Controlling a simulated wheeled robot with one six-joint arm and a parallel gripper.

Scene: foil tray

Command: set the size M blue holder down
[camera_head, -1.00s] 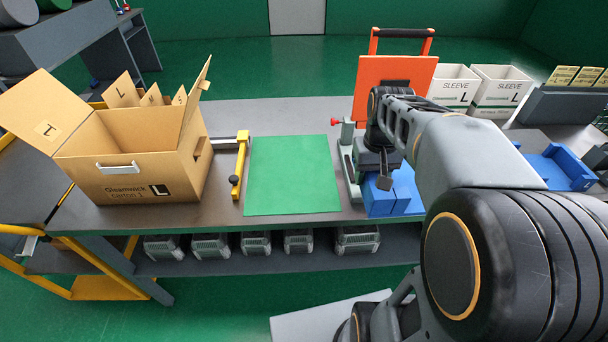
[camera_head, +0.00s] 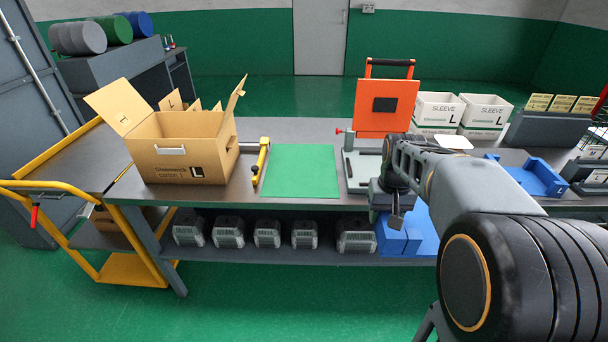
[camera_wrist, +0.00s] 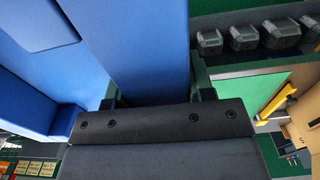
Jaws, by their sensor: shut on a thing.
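My gripper (camera_head: 393,212) is shut on a blue holder (camera_head: 398,242) and holds it in front of the workbench, below the level of its top. In the wrist view a blue wall of the holder (camera_wrist: 135,45) stands between my two fingers, and more blue surface spreads to the left. I cannot read a size mark on it. A second blue holder (camera_head: 535,178) lies on the right part of the bench, apart from my gripper. My arm hides part of the bench between them.
A green mat (camera_head: 300,172) lies bare on the workbench (camera_head: 215,192), with a yellow clamp (camera_head: 261,162) on its left. An open carton (camera_head: 185,150) stands farther left. An orange panel (camera_head: 372,120) and white sleeve boxes (camera_head: 438,110) stand behind. Several grey bins (camera_head: 228,232) sit on the lower shelf.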

